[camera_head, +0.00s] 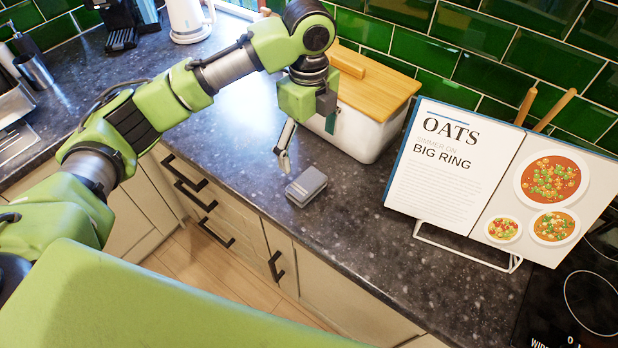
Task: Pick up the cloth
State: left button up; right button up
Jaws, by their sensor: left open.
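A small grey folded item (306,187), which looks like the cloth, lies on the dark speckled countertop (240,130) near its front edge. My left gripper (306,148) comes in from the upper left and points down just above and behind the cloth. Its fingers are apart, with nothing visible between them, and it appears not to touch the cloth. One finger shows clearly on the left; the other is partly seen against the white bin. My right gripper is not in view.
A white bin with a wooden lid (378,88) stands close behind my left gripper. A cookbook (470,165) on a wire stand is to the right, beside a black hob (575,290). A white kettle (187,18) stands at the back left. Counter around the cloth is clear.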

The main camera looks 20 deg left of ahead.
pick_arm(q)
jog(key=p, duration=0.1)
send_over(307, 181)
notch_tip(307, 181, down, 7)
jog(key=shift+w+d+f, duration=0.1)
jog(key=shift+d, duration=0.05)
jog(key=shift+f+p, duration=0.45)
jog(key=shift+p, duration=0.05)
jog(key=f, duration=0.2)
jog(key=f+p, duration=0.1)
jog(key=shift+a+f+p, duration=0.2)
jog(key=shift+f+p, duration=0.1)
jog(key=shift+f, duration=0.55)
jog(key=c, duration=1.2)
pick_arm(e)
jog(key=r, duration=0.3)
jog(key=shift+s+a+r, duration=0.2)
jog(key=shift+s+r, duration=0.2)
